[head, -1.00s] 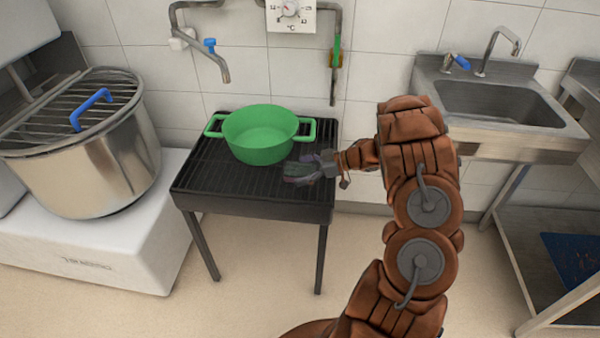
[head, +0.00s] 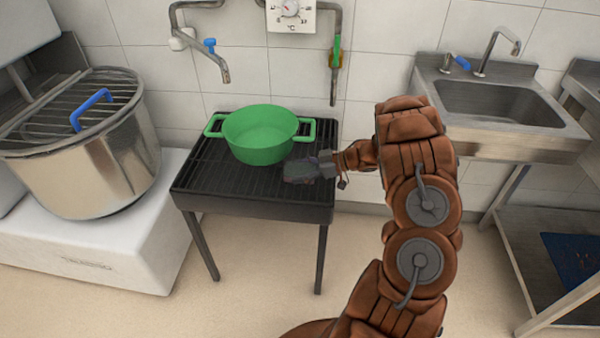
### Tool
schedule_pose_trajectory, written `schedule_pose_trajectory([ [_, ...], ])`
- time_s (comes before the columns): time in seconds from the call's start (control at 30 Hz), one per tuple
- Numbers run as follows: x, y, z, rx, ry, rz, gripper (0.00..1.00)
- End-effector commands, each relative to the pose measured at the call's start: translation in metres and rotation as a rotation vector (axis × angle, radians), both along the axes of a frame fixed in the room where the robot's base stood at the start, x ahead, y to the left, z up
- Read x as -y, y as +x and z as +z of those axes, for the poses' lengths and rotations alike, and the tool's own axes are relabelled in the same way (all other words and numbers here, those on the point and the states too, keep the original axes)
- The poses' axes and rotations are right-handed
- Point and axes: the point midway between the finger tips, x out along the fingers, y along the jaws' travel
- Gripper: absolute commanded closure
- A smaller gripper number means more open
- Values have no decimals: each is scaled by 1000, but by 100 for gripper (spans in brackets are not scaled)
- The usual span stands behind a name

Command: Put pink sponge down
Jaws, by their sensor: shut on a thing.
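My gripper (head: 297,171) is low over the black slatted table (head: 250,196), just to the right of and in front of the green pot. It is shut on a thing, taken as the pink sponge. The sponge cannot be made out, as the dark fingers cover it and the view is small. I cannot tell whether the fingers or what they hold touch the slats.
The green pot (head: 262,135) stands on the table close beside my gripper. Bare slats lie at the table's front and left. A large steel pot (head: 95,165) is at left, a sink (head: 500,105) at right. A tap (head: 222,70) hangs above the table.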

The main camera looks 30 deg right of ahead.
Motion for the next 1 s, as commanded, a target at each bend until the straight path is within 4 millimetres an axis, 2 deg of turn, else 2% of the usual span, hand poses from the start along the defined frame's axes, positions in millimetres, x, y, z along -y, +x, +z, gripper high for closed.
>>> schedule_pose_trajectory([
  [0.27,0,0,8,1,-1,1,44],
  [0.53,1,0,38,2,-4,1,45],
  [0.77,-11,-29,37,-4,-2,-3,45],
  [1.0,-27,-69,42,-4,-1,-2,45],
])
